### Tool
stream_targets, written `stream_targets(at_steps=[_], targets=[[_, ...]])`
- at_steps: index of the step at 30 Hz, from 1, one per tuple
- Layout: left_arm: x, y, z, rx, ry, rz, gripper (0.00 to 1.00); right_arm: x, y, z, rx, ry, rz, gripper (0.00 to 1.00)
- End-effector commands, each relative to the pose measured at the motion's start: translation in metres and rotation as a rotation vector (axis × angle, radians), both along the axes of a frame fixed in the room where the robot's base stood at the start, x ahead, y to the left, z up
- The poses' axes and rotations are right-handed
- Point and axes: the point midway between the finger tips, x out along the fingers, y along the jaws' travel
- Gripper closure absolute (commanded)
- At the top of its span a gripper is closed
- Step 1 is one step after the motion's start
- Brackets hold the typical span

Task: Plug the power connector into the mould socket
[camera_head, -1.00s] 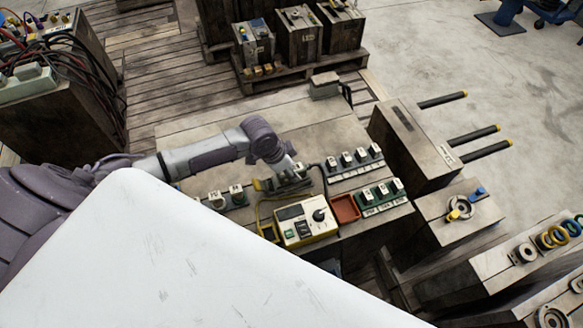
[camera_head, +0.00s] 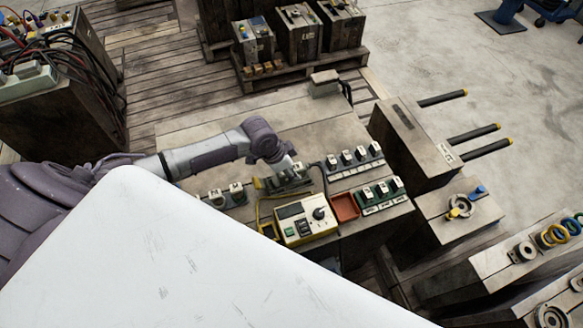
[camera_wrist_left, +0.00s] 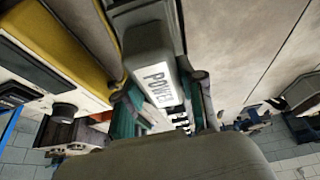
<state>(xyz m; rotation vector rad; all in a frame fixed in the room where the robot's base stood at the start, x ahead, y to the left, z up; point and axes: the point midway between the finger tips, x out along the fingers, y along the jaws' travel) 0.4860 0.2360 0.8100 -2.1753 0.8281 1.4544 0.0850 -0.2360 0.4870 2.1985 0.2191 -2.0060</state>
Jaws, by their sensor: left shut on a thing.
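My left gripper (camera_head: 286,174) is low over the middle of the wooden bench (camera_head: 255,118), behind the yellow-and-cream control box. In the left wrist view its teal-padded fingers (camera_wrist_left: 160,115) are shut on a grey block, which I take as the power connector. A grey block (camera_wrist_left: 148,48) there stands by a white label reading POWER (camera_wrist_left: 158,82), with more labels in line below. I cannot tell whether this label is on the connector or on the socket strip. The mould socket and the connector's tip are hidden by the gripper, so contact is unclear. My right gripper is out of view.
The control box (camera_head: 305,222) with a black knob and the red tray (camera_head: 345,207) are close in front. Labelled connector rows (camera_head: 355,163) and green-based ones (camera_head: 382,196) stand at right; more (camera_head: 227,194) stand at left. The bench's back is mostly clear.

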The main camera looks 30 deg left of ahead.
Motion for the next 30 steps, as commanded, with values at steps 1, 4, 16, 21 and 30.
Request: stream_targets(at_steps=[1, 4, 16, 21, 30], targets=[[0.0005, -0.0004, 0.0008, -0.001, -0.001, 0.0, 1.0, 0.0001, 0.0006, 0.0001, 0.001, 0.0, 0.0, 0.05], [0.0006, -0.0004, 0.0008, -0.001, -0.001, 0.0, 1.0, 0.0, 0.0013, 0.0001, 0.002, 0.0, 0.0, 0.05], [0.0003, -0.0003, 0.0005, -0.001, -0.001, 0.0, 0.32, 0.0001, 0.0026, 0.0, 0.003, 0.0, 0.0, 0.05], [-0.0003, -0.0002, -0.0003, -0.001, 0.001, 0.0, 0.11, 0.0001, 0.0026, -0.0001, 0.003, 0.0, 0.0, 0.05], [0.0001, -0.0002, 0.0009, 0.0, 0.0, 0.0, 0.11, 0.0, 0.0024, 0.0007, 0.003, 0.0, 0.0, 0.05]])
